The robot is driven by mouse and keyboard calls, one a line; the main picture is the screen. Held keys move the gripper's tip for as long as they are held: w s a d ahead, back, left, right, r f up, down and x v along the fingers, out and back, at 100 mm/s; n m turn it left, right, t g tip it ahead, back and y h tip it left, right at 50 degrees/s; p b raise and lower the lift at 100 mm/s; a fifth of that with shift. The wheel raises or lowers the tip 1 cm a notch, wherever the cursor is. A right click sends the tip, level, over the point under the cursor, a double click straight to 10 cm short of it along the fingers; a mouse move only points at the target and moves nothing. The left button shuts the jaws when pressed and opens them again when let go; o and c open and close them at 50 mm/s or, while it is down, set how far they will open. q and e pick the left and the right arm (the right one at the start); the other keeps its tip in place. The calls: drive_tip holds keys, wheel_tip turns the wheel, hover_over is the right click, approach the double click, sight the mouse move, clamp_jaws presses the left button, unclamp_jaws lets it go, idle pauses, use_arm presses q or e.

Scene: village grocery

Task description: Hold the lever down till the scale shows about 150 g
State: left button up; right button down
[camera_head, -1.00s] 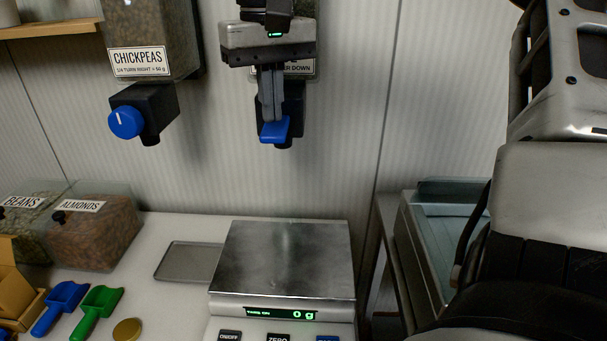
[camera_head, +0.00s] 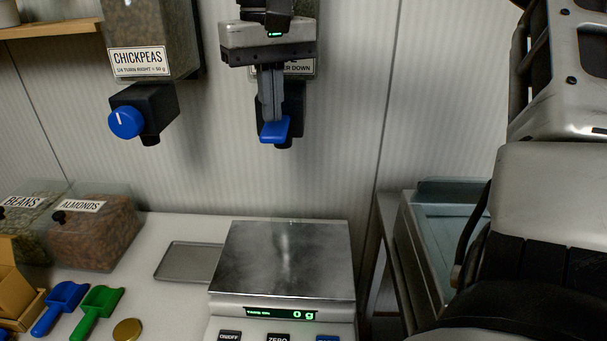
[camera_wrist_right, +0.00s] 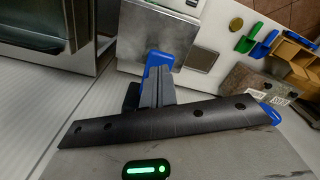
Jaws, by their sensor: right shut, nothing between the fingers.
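The blue lever (camera_head: 274,132) sticks out of a black dispenser outlet (camera_head: 293,103) on the wall. My right gripper (camera_head: 271,118) is shut with nothing between its fingers, its tips at the top of the lever; whether they touch it I cannot tell. The wrist view shows the shut fingertips (camera_wrist_right: 157,78) over the blue lever (camera_wrist_right: 158,60). The scale (camera_head: 283,259) stands below on the counter, its metal platform bare. Its green display (camera_head: 281,314) reads 0 g with a tare mark. The dispenser's label is mostly hidden by my gripper. My left gripper is not in view.
A chickpeas dispenser (camera_head: 140,107) with a blue knob hangs to the left. A flat grey tray (camera_head: 187,262) lies left of the scale. Bins of beans and almonds (camera_head: 96,232), a blue scoop (camera_head: 60,308), a green scoop (camera_head: 97,309) and a gold disc (camera_head: 127,330) are further left.

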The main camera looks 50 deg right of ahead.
sight(273, 132)
idle(0.4)
drive_tip(key=shift+f, duration=1.75)
drive_tip(key=shift+r, duration=0.2)
idle(1.5)
wheel_tip(273, 132, up, 3)
drive_tip(key=shift+r+p, duration=0.2)
drive_tip(key=shift+p, duration=0.5)
wheel_tip(273, 132, up, 4)
drive_tip(key=shift+r+b, duration=0.1)
drive_tip(key=shift+b, duration=0.3)
